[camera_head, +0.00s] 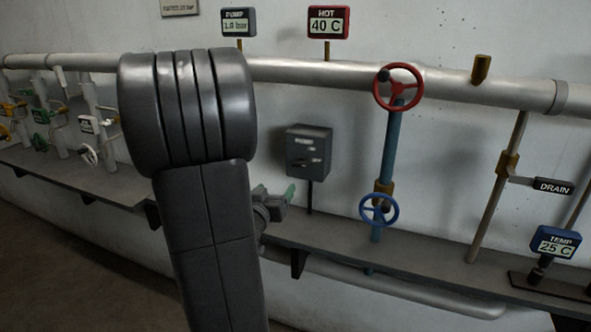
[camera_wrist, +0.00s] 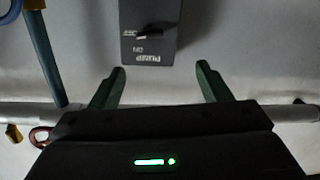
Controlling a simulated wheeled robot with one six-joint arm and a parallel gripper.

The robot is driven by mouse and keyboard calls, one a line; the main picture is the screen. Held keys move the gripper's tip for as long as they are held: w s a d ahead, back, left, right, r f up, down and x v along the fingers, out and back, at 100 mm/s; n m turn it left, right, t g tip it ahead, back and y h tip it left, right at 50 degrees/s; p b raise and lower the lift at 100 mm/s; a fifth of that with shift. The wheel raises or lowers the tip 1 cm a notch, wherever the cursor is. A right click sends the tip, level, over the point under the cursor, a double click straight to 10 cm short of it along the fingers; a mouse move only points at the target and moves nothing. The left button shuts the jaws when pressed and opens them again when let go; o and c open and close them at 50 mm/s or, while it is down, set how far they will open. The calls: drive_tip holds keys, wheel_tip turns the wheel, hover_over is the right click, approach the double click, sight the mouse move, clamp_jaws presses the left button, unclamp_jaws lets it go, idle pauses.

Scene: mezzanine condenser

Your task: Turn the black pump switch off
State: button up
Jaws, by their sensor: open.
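In the head view my gripper (camera_head: 289,193) is below and left of the box, partly hidden by my arm.
A red handwheel (camera_head: 399,87) and blue handwheel (camera_head: 379,209) sit on a blue pipe right of the box. A ledge (camera_head: 345,240) runs below. PUMP (camera_head: 239,22) and HOT (camera_head: 328,22) displays stand above the long pipe (camera_head: 310,72). A DRAIN lever (camera_head: 553,187) is farther right.

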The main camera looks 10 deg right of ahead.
sight(299, 166)
drive_tip(key=shift+m+h, duration=0.3)
drive_tip(key=shift+h, duration=0.3)
drive_tip(key=x, duration=0.5)
drive_tip(key=p+x, duration=0.1)
drive_tip(key=x, duration=0.4)
drive_tip(key=p+x, duration=0.1)
drive_tip(key=x, duration=0.4)
drive_tip(key=shift+s+d+f, duration=0.15)
drive_tip(key=shift+d+f, duration=0.2)
drive_tip(key=shift+d, duration=0.05)
